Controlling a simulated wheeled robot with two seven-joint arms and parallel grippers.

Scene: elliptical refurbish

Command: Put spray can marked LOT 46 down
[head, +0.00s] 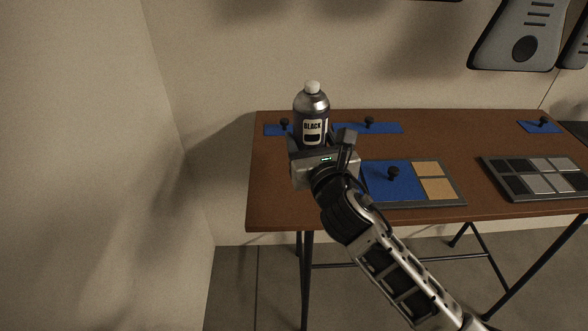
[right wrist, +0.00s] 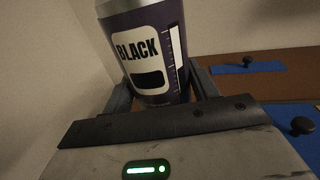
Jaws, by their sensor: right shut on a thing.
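The spray can (head: 312,106) is dark with a pale cap and a white label reading BLACK. It stands upright in my right gripper (head: 325,150), over the left part of the brown table (head: 280,205). In the right wrist view the can (right wrist: 150,85) sits between the two fingers of the right gripper (right wrist: 160,95), which is shut on it. No LOT 46 marking is readable. The can's lower end is hidden behind the gripper, so I cannot tell whether it touches the table. My left gripper is not in view.
Blue mats with black knobs (head: 368,127) lie along the table's back. A framed board with a blue panel (head: 391,184) and tan squares lies right of the gripper. A tray of grey and black squares (head: 541,177) is at the right. Bare tabletop shows at front left.

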